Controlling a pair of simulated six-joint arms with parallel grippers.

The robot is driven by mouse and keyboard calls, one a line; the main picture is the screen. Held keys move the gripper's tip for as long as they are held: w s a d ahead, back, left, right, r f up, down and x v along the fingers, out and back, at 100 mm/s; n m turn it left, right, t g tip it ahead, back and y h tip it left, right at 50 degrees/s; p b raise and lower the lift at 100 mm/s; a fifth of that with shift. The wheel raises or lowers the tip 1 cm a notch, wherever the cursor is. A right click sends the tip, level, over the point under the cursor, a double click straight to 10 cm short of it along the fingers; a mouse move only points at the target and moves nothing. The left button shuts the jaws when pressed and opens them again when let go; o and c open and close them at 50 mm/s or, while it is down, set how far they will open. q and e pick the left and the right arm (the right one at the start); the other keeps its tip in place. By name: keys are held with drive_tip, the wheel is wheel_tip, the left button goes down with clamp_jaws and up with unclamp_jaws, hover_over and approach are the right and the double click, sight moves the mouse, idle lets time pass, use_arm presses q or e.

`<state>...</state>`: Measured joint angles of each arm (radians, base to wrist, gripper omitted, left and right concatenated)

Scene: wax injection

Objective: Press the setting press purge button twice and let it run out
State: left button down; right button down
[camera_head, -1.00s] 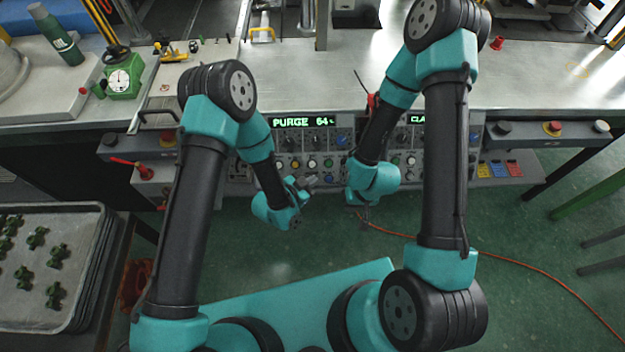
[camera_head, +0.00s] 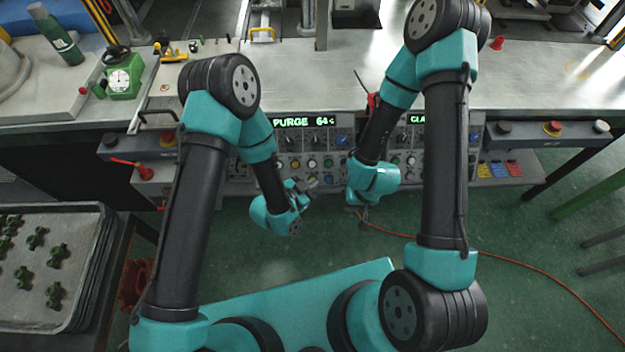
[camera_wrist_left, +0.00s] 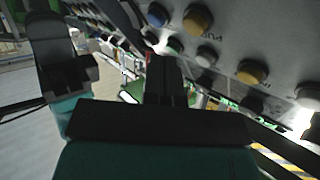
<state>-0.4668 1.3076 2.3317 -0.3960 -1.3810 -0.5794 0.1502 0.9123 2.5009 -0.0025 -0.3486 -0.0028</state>
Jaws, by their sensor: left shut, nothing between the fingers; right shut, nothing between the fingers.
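The setting press control panel (camera_head: 290,143) is on the bench front, with rows of small buttons and knobs. Its green display (camera_head: 302,122) reads PURGE and a number that looks like 64. My left gripper (camera_head: 312,183) is shut and empty, just in front of the panel's lower button rows. A blue button (camera_wrist_left: 157,15) and a yellow button (camera_wrist_left: 197,20) are near, beside partly readable lettering. My right gripper (camera_head: 364,213) is shut and empty, below the panel's right part.
A second display (camera_head: 417,119) is partly hidden by my right arm. Red emergency buttons (camera_head: 552,127) sit at the bench front. An orange cable (camera_head: 480,252) crosses the green floor. A tray of dark green parts (camera_head: 72,215) stands at left, with a green dial gauge (camera_head: 121,80) on the bench.

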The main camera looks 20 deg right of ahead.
use_arm(q)
drive_tip(key=s+r, duration=0.2)
drive_tip(key=shift+s+a+r, duration=0.15)
drive_tip(key=shift+s+a, duration=0.15)
idle(0.7)
drive_tip(key=w+a+f+n+g+y, duration=0.1)
drive_tip(key=a+f+n+y, duration=0.2)
drive_tip(key=a, duration=0.7)
drive_tip(key=w+a+f+n+g+y, duration=0.1)
drive_tip(key=a+f+n+y, duration=0.15)
drive_tip(key=a+n, duration=0.45)
drive_tip(key=s+a+n+g+y, duration=0.1)
drive_tip(key=s+a, duration=0.3)
drive_tip(key=a, duration=0.4)
drive_tip(key=s+a+n+g+y, duration=0.2)
drive_tip(key=s+a+n+g, duration=0.1)
drive_tip(key=a, duration=0.6)
drive_tip(key=shift+s+r+n, duration=0.15)
drive_tip(key=shift+s+n, duration=0.3)
drive_tip(key=shift+n, duration=0.35)
idle(2.5)
